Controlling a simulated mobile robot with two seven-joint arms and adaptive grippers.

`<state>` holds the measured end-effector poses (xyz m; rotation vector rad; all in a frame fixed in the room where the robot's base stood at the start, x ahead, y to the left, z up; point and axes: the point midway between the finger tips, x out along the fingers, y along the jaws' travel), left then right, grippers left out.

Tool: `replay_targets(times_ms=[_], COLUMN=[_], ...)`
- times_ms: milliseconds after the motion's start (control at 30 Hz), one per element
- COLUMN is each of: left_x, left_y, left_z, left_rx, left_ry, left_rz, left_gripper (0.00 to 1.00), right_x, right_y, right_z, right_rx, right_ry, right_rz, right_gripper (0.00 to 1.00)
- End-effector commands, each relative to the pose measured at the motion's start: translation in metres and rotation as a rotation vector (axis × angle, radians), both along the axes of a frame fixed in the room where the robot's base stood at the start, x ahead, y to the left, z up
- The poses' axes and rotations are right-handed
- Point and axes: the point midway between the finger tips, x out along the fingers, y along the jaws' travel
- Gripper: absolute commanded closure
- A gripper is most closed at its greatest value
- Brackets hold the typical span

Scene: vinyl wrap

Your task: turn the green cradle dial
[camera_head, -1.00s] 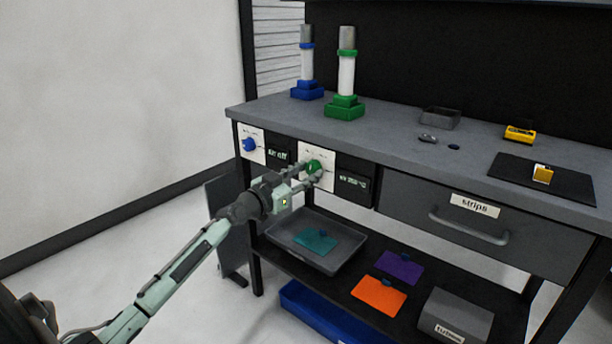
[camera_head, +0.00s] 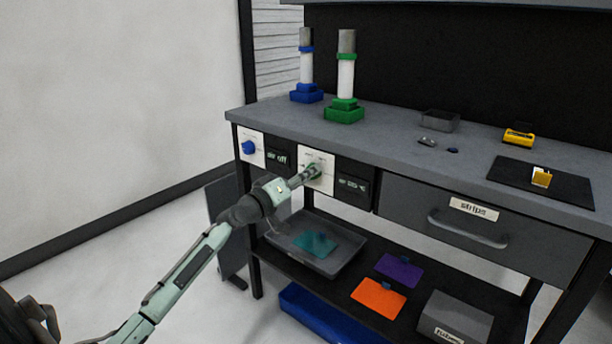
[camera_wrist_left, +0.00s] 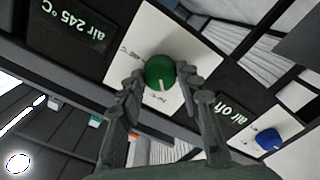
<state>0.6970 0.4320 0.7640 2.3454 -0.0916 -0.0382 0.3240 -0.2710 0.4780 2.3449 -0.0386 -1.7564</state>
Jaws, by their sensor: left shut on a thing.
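The green cradle dial (camera_wrist_left: 160,72) is a round knob with a white pointer mark on a white plate (camera_wrist_left: 150,40). In the left wrist view it sits between the fingertips of my left gripper (camera_wrist_left: 162,79), which is shut on it. In the head view the left gripper (camera_head: 312,171) reaches the white plate on the bench front and hides most of the dial. The dark display (camera_wrist_left: 75,28) beside the dial reads "air 245 °C" in the wrist view. The green cradle (camera_head: 344,112) stands on the bench above, holding a white and grey cylinder. My right gripper is out of view.
A blue dial (camera_head: 249,147) with an "air off" display (camera_head: 279,156) is left of the green one. The "strips" drawer (camera_head: 480,225) is to the right. Below, the shelf holds a grey tray (camera_head: 345,262) and coloured sheets. The floor at left is clear.

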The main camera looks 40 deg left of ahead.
Motion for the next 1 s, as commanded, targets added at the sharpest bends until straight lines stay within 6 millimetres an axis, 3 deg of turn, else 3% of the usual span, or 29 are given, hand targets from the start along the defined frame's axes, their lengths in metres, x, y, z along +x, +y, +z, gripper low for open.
replay_targets(times_ms=[267,600,1000], left_x=[0.000,0.000,0.000], left_y=[-0.001,-0.001,-0.001], left_z=[0.001,0.001,0.001], left_rx=[-0.265,-0.558,-0.756], left_ry=[0.023,0.046,0.061], left_rz=[-0.001,0.000,-0.001], left_gripper=[0.95,0.95,0.95], right_x=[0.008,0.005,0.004], right_y=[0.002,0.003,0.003], right_z=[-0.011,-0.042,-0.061], right_rx=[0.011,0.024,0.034], right_ry=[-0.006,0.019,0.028], right_rz=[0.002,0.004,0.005], right_gripper=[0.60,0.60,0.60])
